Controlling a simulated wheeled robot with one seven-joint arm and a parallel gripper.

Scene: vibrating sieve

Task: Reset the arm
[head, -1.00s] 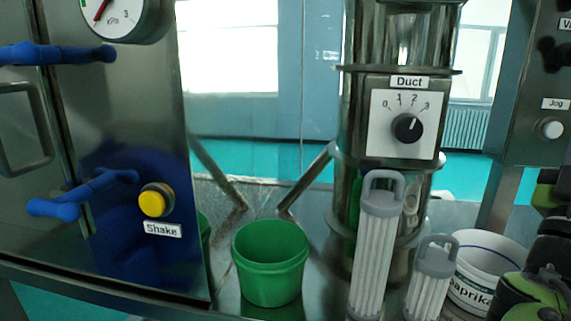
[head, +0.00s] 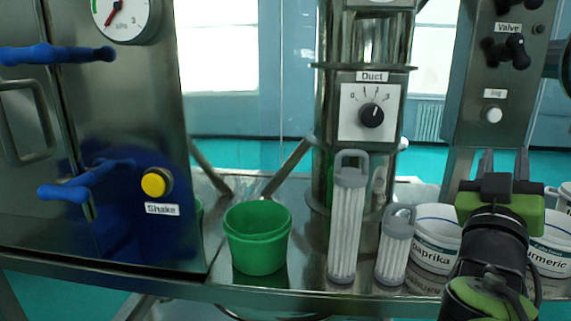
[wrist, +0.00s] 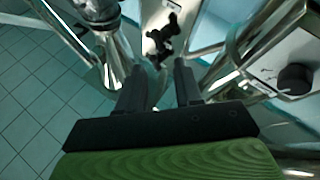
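My gripper (head: 504,160) is at the right side of the head view, in front of the control panel post and above the white tubs. Its two dark fingers point up and stand apart with nothing between them. The wrist view also shows the two fingers (wrist: 160,80) apart and empty. My black and green arm reaches up to it from the lower right corner.
A green bucket (head: 257,240), two filter cartridges (head: 346,220) and the paprika tub (head: 434,240) stand on the metal table. The duct (head: 370,112) rises behind them. The blue-handled cabinet (head: 120,130) is left. A black handle (wrist: 163,38) shows beyond my fingers.

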